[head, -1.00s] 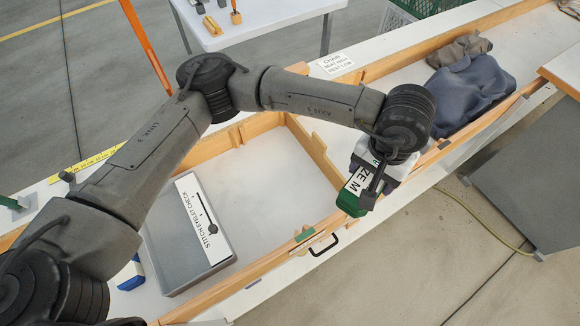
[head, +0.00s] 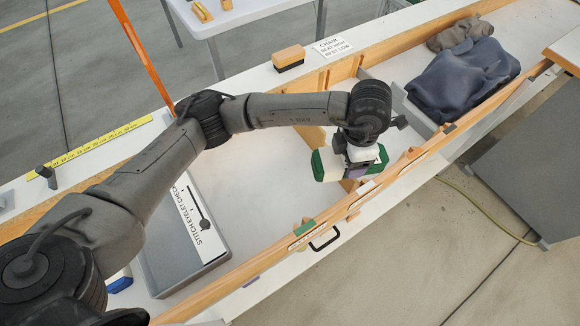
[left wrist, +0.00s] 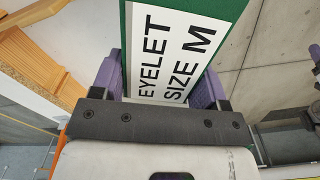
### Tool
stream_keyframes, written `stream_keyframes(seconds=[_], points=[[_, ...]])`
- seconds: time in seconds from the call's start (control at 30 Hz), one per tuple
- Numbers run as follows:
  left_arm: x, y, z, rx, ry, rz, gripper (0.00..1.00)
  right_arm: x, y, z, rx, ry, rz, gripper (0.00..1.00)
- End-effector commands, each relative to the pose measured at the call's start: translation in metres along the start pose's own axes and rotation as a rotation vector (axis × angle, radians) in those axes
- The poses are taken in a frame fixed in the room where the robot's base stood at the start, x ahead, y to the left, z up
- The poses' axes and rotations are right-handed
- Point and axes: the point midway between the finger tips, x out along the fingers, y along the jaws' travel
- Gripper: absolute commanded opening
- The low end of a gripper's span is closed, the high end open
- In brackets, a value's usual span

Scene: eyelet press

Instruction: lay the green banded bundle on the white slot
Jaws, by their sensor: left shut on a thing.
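The green banded bundle (head: 327,165) has green ends and a pale middle, and my left gripper (head: 356,170) is shut around its middle. It hangs above the front part of the long wood-sided tray, its length roughly crosswise in the head view. In the left wrist view the bundle (left wrist: 232,12) sits between the purple fingers of the left gripper (left wrist: 165,82), with a white label reading EYELET SIZE M. The bundle's underside is hidden. I cannot pick out for sure which part of the tray is the white slot. My right gripper is not in view.
The tray floor (head: 265,190) is pale and clear left of the bundle. A grey box (head: 167,270) labelled STITCH/EYELET CHECK lies at the tray's left end. A blue-grey cloth (head: 465,80) lies to the right. Wooden dividers (head: 312,138) and the front rail (head: 400,168) stand close by.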

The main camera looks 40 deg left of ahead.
Motion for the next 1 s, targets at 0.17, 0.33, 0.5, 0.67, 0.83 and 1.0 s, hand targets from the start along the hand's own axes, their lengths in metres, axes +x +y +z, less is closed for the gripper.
stream_keyframes(seconds=[0.17,0.33,0.5,0.67,0.83,1.0], points=[[0.027,0.015,-0.009,-0.433,0.001,-0.002,0.35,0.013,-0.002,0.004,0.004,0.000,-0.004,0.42],[0.051,0.030,-0.020,-0.880,0.002,-0.001,0.35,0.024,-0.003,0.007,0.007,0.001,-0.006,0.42],[0.071,0.044,-0.031,-1.276,0.002,-0.001,0.35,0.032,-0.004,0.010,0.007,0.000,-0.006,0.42],[0.087,0.064,-0.055,-1.593,0.002,0.001,0.35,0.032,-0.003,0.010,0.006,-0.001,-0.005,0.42],[0.100,0.080,-0.076,-1.838,0.000,0.002,0.35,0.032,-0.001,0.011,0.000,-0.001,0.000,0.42],[0.108,0.087,-0.084,-1.956,-0.001,-0.002,0.35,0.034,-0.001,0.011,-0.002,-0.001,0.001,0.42]])
